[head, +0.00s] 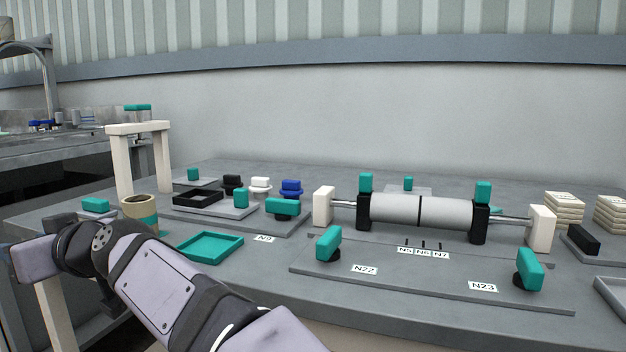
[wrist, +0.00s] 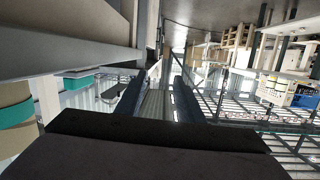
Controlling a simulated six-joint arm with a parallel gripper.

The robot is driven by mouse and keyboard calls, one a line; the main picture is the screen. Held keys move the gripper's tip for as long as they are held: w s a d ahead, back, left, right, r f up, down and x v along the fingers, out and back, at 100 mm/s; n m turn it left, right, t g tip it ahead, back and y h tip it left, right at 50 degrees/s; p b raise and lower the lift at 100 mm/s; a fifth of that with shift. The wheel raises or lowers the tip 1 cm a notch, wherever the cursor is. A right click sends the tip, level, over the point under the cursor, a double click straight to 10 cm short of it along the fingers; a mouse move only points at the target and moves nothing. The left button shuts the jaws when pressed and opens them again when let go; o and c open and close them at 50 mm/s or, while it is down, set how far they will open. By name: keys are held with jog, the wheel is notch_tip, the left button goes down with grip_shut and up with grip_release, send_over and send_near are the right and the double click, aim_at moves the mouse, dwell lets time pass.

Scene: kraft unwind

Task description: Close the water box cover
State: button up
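I cannot make out for sure which thing is the water box or its cover. A black open box (head: 197,198) stands on a grey plate at the back left in the head view. A shallow teal tray (head: 210,247) lies in front of it on the bench. In the wrist view, my gripper (wrist: 165,75) shows as two dark fingers with a gap between them and nothing held. In the head view, my arm reaches to the left edge beyond the bench; its fingers do not show there.
A tan and teal roll (head: 139,211) stands at the bench's left edge, beside a cream frame (head: 138,130). A large grey roller (head: 421,212) lies between black holders with teal knobs. Pale stacked blocks (head: 564,208) stand at the right. A sink counter (head: 60,140) is at back left.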

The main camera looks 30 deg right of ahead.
jog(key=w+d+r+m+t+p, duration=0.2)
jog(key=r+t+p, duration=0.15)
jog(key=r, duration=0.85)
jog(key=w+d+r+m+t+p, duration=0.1)
jog(key=d+r+m+t+p, duration=0.2)
jog(key=r, duration=0.9)
jog(key=w+d+r+m+h+p, duration=0.2)
jog(key=w+d+r+h+p, duration=0.3)
jog(key=w+d+p, duration=0.7)
jog(key=w+d+f+m+g+h+p, duration=0.1)
jog(key=w+d+f+p, duration=0.1)
jog(key=d+p, duration=0.35)
jog(key=w+d+f+m+g+h+p, duration=0.1)
jog(key=d+f+g+h+p, duration=0.1)
jog(key=d+p, duration=0.4)
jog(key=m+g+h+p, duration=0.7)
jog(key=g+p, duration=0.5)
jog(key=p, duration=1.2)
send_over(408, 179)
jog(key=s+a, duration=0.2)
jog(key=s, duration=0.1)
notch_tip(408, 179, down, 14)
jog(key=y, duration=0.1)
jog(key=shift+m, duration=0.4)
jog(key=shift+w+p+x, duration=0.15)
jog(key=shift+p+x, duration=0.35)
jog(key=shift+x, duration=1.4)
jog(key=shift+w+p+x, duration=0.15)
jog(key=shift+p+x, duration=0.35)
jog(key=shift+x, duration=1.4)
